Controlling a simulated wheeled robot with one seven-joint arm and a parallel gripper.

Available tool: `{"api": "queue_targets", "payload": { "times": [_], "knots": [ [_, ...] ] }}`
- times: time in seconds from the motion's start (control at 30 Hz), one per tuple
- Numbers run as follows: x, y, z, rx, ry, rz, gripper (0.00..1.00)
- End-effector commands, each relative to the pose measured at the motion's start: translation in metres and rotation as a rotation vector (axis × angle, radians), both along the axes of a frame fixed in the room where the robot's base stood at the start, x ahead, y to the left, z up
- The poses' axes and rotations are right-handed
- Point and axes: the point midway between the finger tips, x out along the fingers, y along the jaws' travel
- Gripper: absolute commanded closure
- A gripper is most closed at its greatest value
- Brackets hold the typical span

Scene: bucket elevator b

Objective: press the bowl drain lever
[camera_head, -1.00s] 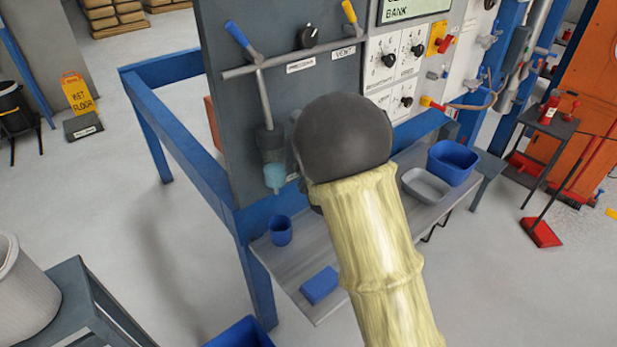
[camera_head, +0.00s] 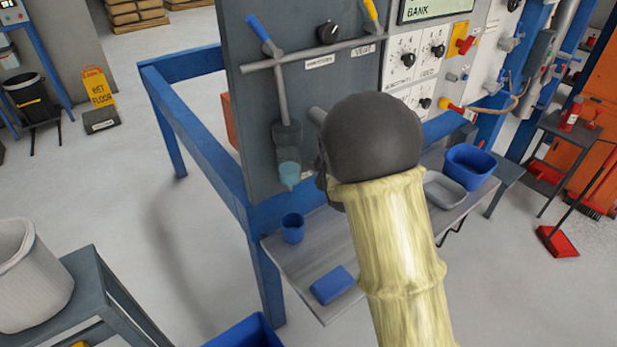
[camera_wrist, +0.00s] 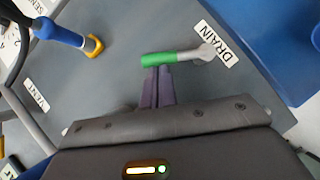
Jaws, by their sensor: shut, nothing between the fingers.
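The drain lever (camera_wrist: 175,57) has a green grip and a grey stem beside a DRAIN label (camera_wrist: 226,43) on the grey panel in the wrist view. My gripper (camera_wrist: 157,70) is shut and empty, its fingertips right at the green grip's lower edge. They look in contact, but a tiny gap cannot be ruled out. In the head view my dark wrist and yellow-sleeved arm hide the lever and fingers.
A blue-handled lever (camera_head: 259,29) and a yellow-handled lever (camera_head: 370,12) sit higher on the panel. Below it, a shelf (camera_head: 310,258) holds a blue cup (camera_head: 292,227), a blue block (camera_head: 333,285), a grey tray (camera_head: 444,190) and a blue bin (camera_head: 469,166). A blue frame rail (camera_head: 200,140) stands left.

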Motion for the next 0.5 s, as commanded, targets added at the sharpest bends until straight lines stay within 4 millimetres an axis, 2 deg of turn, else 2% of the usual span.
{"api": "queue_targets", "payload": {
  "times": [0.17,0.37,0.5],
  "knots": [
    [-0.005,0.004,0.007,0.001,0.0,-0.002,1.0],
    [-0.018,0.016,0.027,0.001,-0.001,-0.007,1.0],
    [-0.041,0.008,0.029,0.002,-0.001,-0.014,1.0]
  ]
}}
